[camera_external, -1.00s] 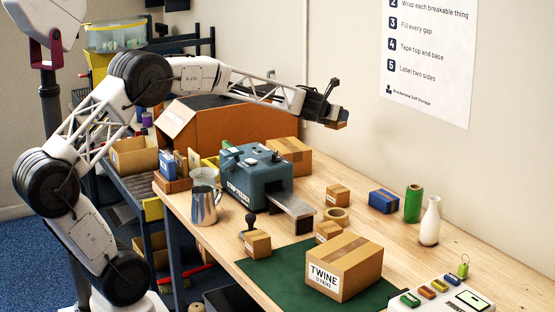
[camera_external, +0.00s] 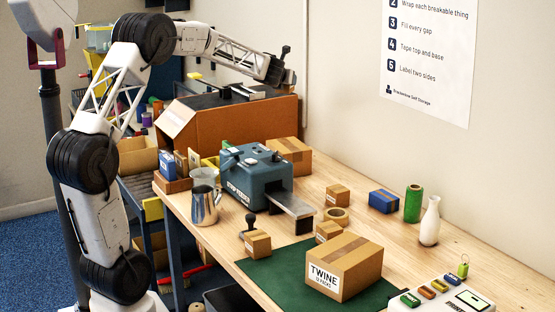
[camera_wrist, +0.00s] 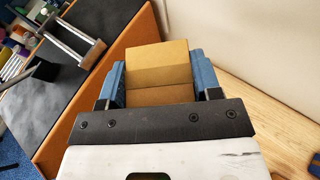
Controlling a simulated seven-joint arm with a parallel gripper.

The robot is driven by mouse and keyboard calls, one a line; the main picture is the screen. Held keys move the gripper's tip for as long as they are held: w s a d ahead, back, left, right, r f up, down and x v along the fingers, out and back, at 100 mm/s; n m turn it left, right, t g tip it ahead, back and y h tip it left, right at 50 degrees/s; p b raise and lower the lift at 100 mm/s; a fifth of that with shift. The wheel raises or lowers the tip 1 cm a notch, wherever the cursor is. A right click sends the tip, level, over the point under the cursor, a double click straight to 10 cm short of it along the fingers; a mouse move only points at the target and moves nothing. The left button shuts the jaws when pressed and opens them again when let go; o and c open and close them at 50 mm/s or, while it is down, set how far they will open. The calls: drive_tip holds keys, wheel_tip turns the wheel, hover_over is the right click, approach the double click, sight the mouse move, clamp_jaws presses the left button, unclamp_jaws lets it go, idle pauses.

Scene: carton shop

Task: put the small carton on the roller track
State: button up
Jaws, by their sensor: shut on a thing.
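My gripper (camera_wrist: 158,84) is shut on a small brown carton (camera_wrist: 158,62), with a blue finger on either side of it in the wrist view. In the external view my gripper (camera_external: 287,78) is raised near the wall, above the far right end of the big orange-brown box; the carton is barely visible there. A grey slatted surface (camera_external: 124,213) low on the blue frame left of the bench may be the roller track. It is partly hidden, so I cannot tell for sure.
The big orange-brown box (camera_external: 232,133) has a dark top. A teal machine (camera_external: 252,178) with a metal ledge, small cartons (camera_external: 338,195), a metal jug (camera_external: 205,207), a white bottle (camera_external: 430,222) and a TWINE carton (camera_external: 345,266) stand on the bench.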

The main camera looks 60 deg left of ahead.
drive_tip(key=s+a+r+n+g+y, duration=0.2)
drive_tip(key=s+a+r, duration=0.2)
drive_tip(key=s+a, duration=0.7)
drive_tip(key=s+a+r+n+g+y, duration=0.1)
drive_tip(key=s+a+r+n+g, duration=0.2)
drive_tip(key=s+a, duration=0.85)
drive_tip(key=s+a+r+n+g+y, duration=0.15)
drive_tip(key=s+a+r, duration=0.3)
drive_tip(key=a, duration=1.35)
drive_tip(key=s+a+f+n+g, duration=0.1)
drive_tip(key=s+a+f, duration=0.2)
drive_tip(key=s+f, duration=0.55)
drive_tip(key=s+a+f+n+g, duration=0.1)
drive_tip(key=s+a+f+g, duration=0.15)
drive_tip(key=f, duration=1.15)
drive_tip(key=s+a+f+n, duration=0.2)
drive_tip(key=s+a+f, duration=0.3)
drive_tip(key=f, duration=0.6)
drive_tip(key=s+d+f, duration=0.1)
drive_tip(key=d+f, duration=0.1)
drive_tip(key=f, duration=0.3)
drive_tip(key=s+d+f, duration=0.1)
drive_tip(key=d+f, duration=0.2)
drive_tip(key=f, duration=0.3)
drive_tip(key=shift+s+d+f+y, duration=0.25)
drive_tip(key=shift+s+f+y, duration=0.05)
drive_tip(key=shift+s+y, duration=0.05)
drive_tip(key=shift+f, duration=3.1)
drive_tip(key=shift+f, duration=0.1)
